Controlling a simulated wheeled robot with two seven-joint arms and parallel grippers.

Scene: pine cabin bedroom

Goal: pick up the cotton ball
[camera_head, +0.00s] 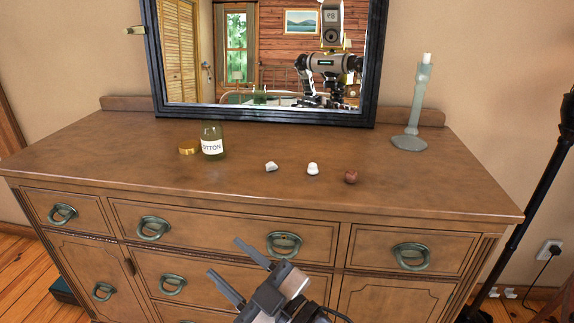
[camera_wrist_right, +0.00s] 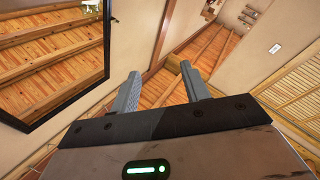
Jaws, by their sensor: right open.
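Two small white things sit on the dresser top: a lumpy one (camera_head: 271,166) on the left and a rounder, taller one (camera_head: 313,169) to its right. Either could be the cotton ball; they are too small to tell for sure. A green glass jar (camera_head: 211,142) labelled "OTTON" stands behind them to the left. My right gripper (camera_head: 224,256) is open and empty, in front of the dresser drawers and apart from the white things. The right wrist view shows its two spread fingers (camera_wrist_right: 160,78) with nothing between them. My left gripper is not in view.
A reddish-brown small object (camera_head: 350,177) lies right of the white things. A gold lid (camera_head: 188,147) lies beside the jar. A glass candlestick (camera_head: 415,110) stands at the back right, near the framed mirror (camera_head: 376,60). The dresser's front top (camera_head: 220,190) is clear.

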